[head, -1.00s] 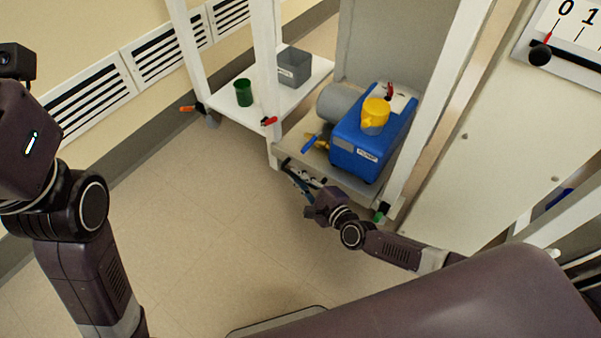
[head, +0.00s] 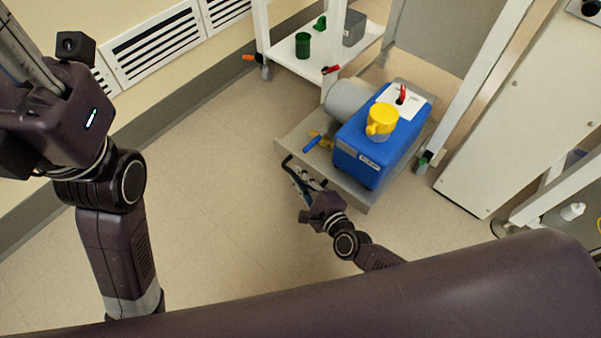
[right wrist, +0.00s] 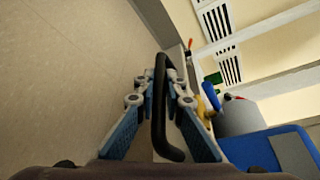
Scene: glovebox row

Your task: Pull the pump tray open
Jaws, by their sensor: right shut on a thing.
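The grey pump tray (head: 292,141) juts out from the white frame over the floor. It bears the blue pump (head: 372,150) with its grey motor, a yellow cup-like part on top and a blue-handled tool at its left. My right gripper (head: 302,180) is at the tray's front edge, shut on the black tray handle (head: 287,161). In the right wrist view the handle (right wrist: 160,80) passes between the two blue fingers (right wrist: 158,118). My left arm stands at the left of the head view; its fingertips are not in view.
A white shelf (head: 290,52) with a green cup (head: 303,45) and a grey bin (head: 354,28) is behind the tray. A white frame post (head: 480,80) stands at its right. The floor (head: 210,200) in front and to the left is clear.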

